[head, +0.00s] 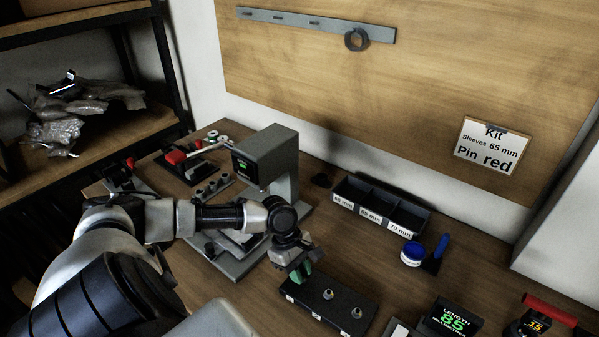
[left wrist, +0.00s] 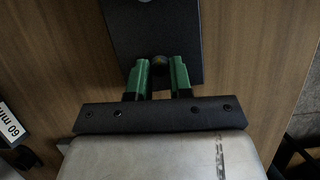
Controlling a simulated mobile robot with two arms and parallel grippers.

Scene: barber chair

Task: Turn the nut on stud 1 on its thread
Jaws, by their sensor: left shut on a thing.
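A dark block (head: 334,315) lies on the wooden bench at the lower middle of the head view. Two studs with light metal nuts, a middle one (head: 328,295) and a right one (head: 356,313), stand upright on it. My left gripper (head: 301,273), with green fingers, is at the block's left end and hides what stands there. In the left wrist view, my left gripper (left wrist: 160,72) is shut on a small dark round nut (left wrist: 159,61) over the block (left wrist: 152,30). The stud's thread cannot be made out. My right gripper is not in view.
A grey press-like machine (head: 270,160) stands behind my left arm. Bare bench lies between block and bins.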

